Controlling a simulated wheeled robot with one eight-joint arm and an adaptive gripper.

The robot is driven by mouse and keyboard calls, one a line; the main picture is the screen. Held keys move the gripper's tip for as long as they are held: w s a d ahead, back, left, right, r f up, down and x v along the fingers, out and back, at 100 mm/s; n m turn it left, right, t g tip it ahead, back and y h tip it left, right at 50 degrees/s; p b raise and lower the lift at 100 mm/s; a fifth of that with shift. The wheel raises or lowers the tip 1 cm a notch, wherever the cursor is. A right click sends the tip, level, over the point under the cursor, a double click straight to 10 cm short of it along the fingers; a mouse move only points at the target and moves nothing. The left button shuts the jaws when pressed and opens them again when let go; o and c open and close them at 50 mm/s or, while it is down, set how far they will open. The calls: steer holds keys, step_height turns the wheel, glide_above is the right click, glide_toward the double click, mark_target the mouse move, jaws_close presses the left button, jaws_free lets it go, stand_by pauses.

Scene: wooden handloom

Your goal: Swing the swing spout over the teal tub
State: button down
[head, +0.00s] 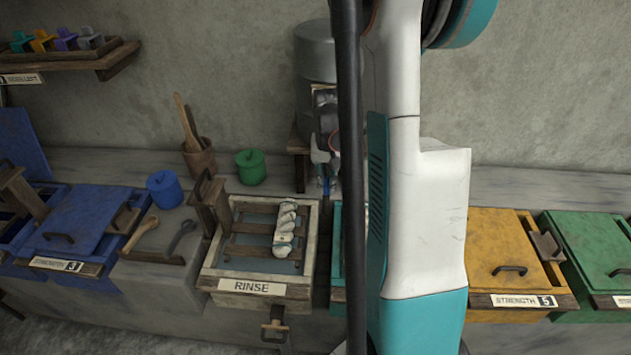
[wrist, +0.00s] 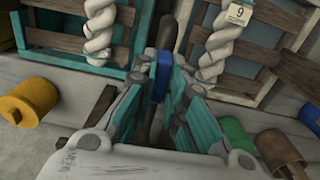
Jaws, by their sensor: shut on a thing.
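The swing spout (wrist: 172,28) is a dark pipe with a blue grip (wrist: 160,78) in the wrist view. My gripper (wrist: 160,88) has its teal-padded fingers on either side of the blue grip and is shut on it. The pipe points toward the gap between two tubs; its tip is hard to make out. The teal tub (wrist: 118,60) is at the upper left there, with a white twisted skein over it. In the head view a strip of teal tub (head: 336,255) shows beside my arm, which hides the rest. My gripper (head: 325,155) is by the wall tank.
The rinse tub (head: 310,245) with a white skein stands left of the teal tub. A grey tank (head: 314,52) is on the wall. A green jar (head: 251,168), blue jar (head: 164,190) and wooden pot (head: 199,160) stand behind. A yellow jar (wrist: 30,97) shows in the wrist view.

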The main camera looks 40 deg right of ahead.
steer(key=s+d+n+b, duration=0.1)
steer(key=s+d+n, duration=0.2)
steer(key=d+n, duration=0.9)
steer(key=shift+s, duration=0.2)
stand_by(0.5)
steer(key=c, duration=1.6)
jaws_free()
step_height(320, 180, up, 12)
